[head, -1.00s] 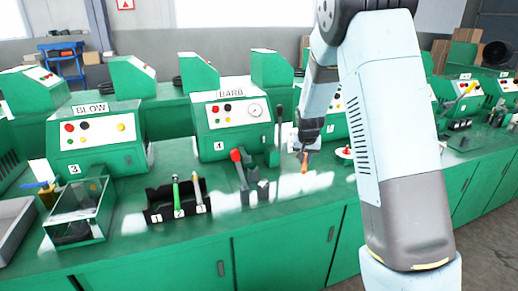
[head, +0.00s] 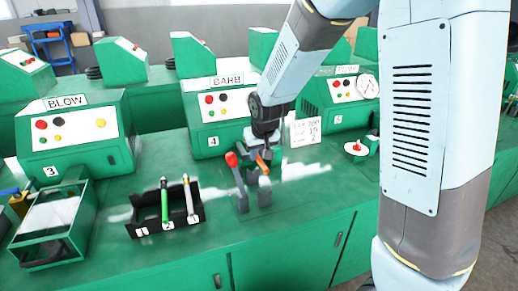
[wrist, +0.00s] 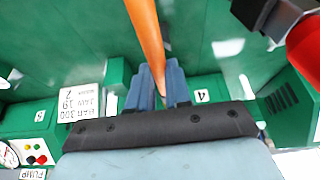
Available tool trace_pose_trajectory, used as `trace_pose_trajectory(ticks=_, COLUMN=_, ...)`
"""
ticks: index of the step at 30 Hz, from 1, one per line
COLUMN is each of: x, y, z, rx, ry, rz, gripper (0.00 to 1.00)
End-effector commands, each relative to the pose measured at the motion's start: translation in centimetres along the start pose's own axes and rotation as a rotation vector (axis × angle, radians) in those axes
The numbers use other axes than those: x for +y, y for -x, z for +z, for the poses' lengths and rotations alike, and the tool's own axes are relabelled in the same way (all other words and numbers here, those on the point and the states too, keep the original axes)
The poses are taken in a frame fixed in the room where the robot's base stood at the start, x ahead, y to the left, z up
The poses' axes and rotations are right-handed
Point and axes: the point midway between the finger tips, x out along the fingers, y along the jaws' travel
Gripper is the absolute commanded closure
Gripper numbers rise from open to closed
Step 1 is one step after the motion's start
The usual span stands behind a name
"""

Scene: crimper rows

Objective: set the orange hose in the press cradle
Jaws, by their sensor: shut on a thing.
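The orange hose (head: 262,163) is held in my gripper (head: 264,150), and its free part points down toward the grey press. In the wrist view the hose (wrist: 147,35) runs up and away from between the blue fingers of my gripper (wrist: 160,88), which are closed on it. The press with its cradle (head: 243,203) stands on the bench in front of machine 4, with grey upright blocks and a red-knobbed lever (head: 232,160). The hose is above and close behind the blocks; I cannot tell whether it touches them. The red knob (wrist: 305,45) shows at the wrist view's upper right.
A black rack (head: 180,222) numbered 1 to 3 holds a green-handled piece (head: 164,203) and a pale one (head: 188,200). A white placard (head: 305,131) stands right of my gripper. Green machines line the back. Bench surface is clear between rack and press.

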Motion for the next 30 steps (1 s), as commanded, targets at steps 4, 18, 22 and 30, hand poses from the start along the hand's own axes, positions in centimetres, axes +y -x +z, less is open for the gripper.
trace_pose_trajectory(ticks=4, x=0.4, y=-1.4, z=0.6, rx=-0.003, ry=-0.007, rz=0.004, gripper=1.0)
trace_pose_trajectory(ticks=18, x=0.7, y=-5.6, z=2.3, rx=-0.003, ry=-0.011, rz=0.005, gripper=1.0)
trace_pose_trajectory(ticks=22, x=0.7, y=-6.7, z=2.8, rx=-0.002, ry=-0.011, rz=0.005, gripper=1.0)
trace_pose_trajectory(ticks=30, x=0.7, y=-8.4, z=3.5, rx=-0.002, ry=-0.011, rz=0.005, gripper=1.0)
